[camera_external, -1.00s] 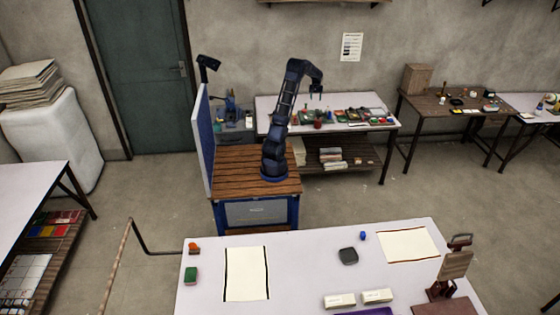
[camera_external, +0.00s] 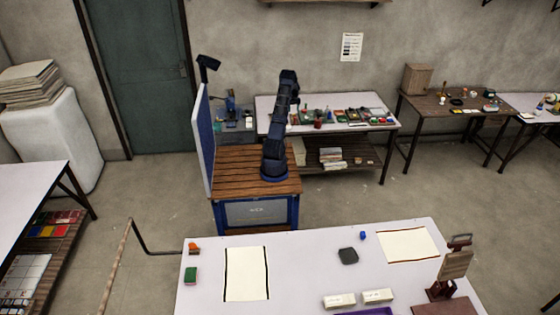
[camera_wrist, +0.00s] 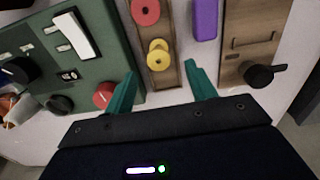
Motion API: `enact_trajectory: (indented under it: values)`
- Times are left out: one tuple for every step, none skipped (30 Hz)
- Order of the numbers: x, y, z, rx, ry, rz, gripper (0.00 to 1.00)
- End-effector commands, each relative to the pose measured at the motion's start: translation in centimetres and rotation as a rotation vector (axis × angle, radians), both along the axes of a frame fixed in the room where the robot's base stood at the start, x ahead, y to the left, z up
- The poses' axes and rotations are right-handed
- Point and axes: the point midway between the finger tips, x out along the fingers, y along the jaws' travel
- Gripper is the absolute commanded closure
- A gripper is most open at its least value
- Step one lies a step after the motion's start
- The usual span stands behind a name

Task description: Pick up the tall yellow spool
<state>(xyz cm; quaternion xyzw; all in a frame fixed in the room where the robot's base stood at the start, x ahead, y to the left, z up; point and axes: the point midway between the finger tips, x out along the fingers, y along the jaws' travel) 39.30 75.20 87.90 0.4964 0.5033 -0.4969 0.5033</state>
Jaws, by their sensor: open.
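The yellow spool (camera_wrist: 158,55) shows in the wrist view, upper middle, on a narrow wooden strip (camera_wrist: 167,83). I see it from above, so its height is hard to tell. A red spool (camera_wrist: 145,11) stands beyond it on the same strip. My gripper (camera_wrist: 160,69) is open and empty, with its teal fingertips on either side of the yellow spool in the picture. I cannot tell how far above it they are. In the external view my arm reaches toward the cluttered back table (camera_external: 350,126), and the gripper is mostly hidden behind the arm.
A green panel (camera_wrist: 80,75) with switches and a red knob (camera_wrist: 103,95) lies close left of the fingers. At right are a purple block (camera_wrist: 205,19) and a wooden board (camera_wrist: 262,30) with a black knob (camera_wrist: 258,75). White tabletop shows between them.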

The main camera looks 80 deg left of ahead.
Motion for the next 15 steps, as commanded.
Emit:
enact_trajectory:
  values:
    - [0.0,0.0,-0.8,-0.001,0.0,0.0,0.44]
    - [0.0,0.0,-1.3,-0.001,0.0,0.0,0.44]
    - [0.0,-0.1,-1.8,-0.002,0.0,0.0,0.44]
    - [0.0,-0.1,-2.1,-0.002,0.0,0.0,0.44]
    - [0.1,0.0,-2.3,-0.001,0.0,0.0,0.44]
    - [0.1,0.0,-2.5,0.0,-0.001,0.0,0.44]
    - [0.1,0.0,-2.6,0.0,-0.001,0.0,0.44]
    - [0.1,0.0,-2.7,0.0,-0.001,0.0,0.44]
    - [0.1,0.0,-2.9,0.0,-0.001,0.001,0.44]
    - [0.1,-0.1,-3.1,0.0,-0.001,0.001,0.44]
    - [0.1,-0.1,-3.4,0.0,-0.001,0.001,0.44]
    - [0.1,-0.1,-3.8,-0.001,-0.001,0.001,0.44]
    - [0.1,-0.2,-4.1,-0.002,0.0,0.001,0.44]
    - [0.1,-0.2,-4.6,-0.002,0.0,0.001,0.44]
    - [0.1,-0.2,-5.1,-0.002,0.0,0.001,0.44]
